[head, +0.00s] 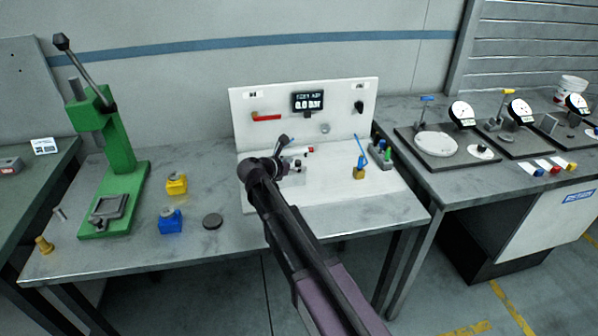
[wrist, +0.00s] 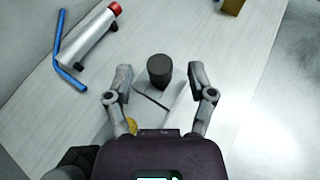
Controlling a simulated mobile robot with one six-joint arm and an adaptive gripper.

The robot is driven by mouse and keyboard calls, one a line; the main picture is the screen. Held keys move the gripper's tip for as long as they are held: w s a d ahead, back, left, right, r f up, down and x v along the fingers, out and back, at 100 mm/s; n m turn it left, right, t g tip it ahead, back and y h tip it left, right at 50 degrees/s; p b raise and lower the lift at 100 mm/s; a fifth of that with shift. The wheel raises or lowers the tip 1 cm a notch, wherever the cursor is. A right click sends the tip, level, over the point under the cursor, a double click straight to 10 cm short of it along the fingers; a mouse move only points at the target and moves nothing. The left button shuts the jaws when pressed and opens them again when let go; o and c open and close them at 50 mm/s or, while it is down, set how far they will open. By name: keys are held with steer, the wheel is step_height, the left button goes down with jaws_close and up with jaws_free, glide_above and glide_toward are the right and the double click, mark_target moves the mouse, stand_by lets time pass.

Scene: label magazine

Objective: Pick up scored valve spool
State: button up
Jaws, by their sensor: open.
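A dark grey cylinder (wrist: 159,71) stands on a light surface in the wrist view and may be the valve spool. I cannot make out any scoring on it. My gripper (wrist: 160,78) is open, with one fingertip left of the cylinder and one right, and gaps show on both sides. How far the fingertips are above or below its top is hard to tell. In the head view my gripper (head: 284,158) is over the white test stand (head: 350,192), and my arm hides part of what is under it.
A silver cylinder with a red end (wrist: 88,38) and a bent blue rod (wrist: 60,60) lie left of the gripper. A brass part (head: 359,173) stands to the right on the stand. Yellow (head: 176,184) and blue (head: 170,222) blocks and a dark disc (head: 212,221) sit left.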

steer(key=shift+w+d+f, duration=0.25)
steer(key=shift+w+d, duration=0.15)
steer(key=shift+w, duration=0.05)
jaws_close()
stand_by(0.3)
